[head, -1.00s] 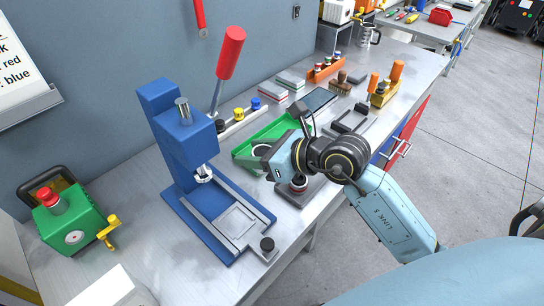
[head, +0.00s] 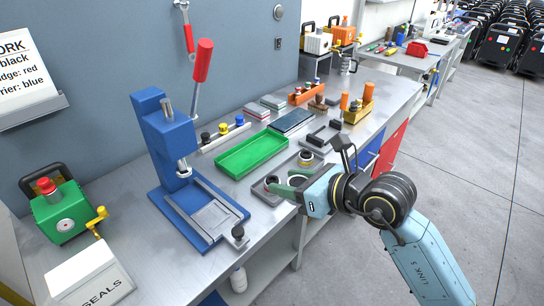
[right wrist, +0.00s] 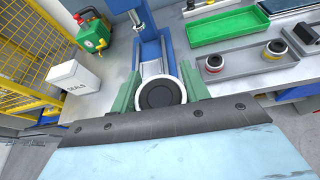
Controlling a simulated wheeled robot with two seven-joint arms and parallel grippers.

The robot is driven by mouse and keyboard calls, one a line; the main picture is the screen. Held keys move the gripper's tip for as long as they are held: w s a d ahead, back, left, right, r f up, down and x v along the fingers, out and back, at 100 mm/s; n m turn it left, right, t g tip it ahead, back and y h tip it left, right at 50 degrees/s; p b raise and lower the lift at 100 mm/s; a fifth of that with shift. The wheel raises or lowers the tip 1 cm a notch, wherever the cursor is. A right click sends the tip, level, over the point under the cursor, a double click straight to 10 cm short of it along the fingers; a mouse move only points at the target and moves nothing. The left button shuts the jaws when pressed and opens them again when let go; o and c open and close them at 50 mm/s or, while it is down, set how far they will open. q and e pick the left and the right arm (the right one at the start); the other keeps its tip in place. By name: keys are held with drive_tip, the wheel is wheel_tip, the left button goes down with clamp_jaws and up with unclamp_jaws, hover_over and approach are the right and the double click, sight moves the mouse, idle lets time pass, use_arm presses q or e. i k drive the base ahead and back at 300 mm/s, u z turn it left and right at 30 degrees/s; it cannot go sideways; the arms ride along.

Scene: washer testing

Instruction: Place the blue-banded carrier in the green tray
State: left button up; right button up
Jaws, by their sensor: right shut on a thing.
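The green tray (head: 250,155) lies empty on the bench, right of the blue press; part of it shows in the right wrist view (right wrist: 215,27). My right gripper (head: 283,184) is in front of it, by the grey tray, pointing left. Its green fingers are shut on a round carrier (right wrist: 163,93) with a pale rim and a dark centre. I cannot make out the band on its side. Red-banded (right wrist: 214,63) and yellow-banded (right wrist: 276,49) carriers sit in the grey tray (right wrist: 243,64). My left gripper is not in view.
The blue press (head: 170,135) with a red-handled lever stands left of the trays. A row of black, yellow and blue knobs (head: 222,129) is behind the green tray. A dark flat panel (head: 291,121) lies to its right. A white seals box (head: 88,275) stands front left.

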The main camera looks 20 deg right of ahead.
sight(253, 155)
drive_tip(key=z, duration=2.15)
drive_tip(key=i, duration=2.05)
drive_tip(key=u, duration=3.55)
drive_tip(key=i, duration=0.5)
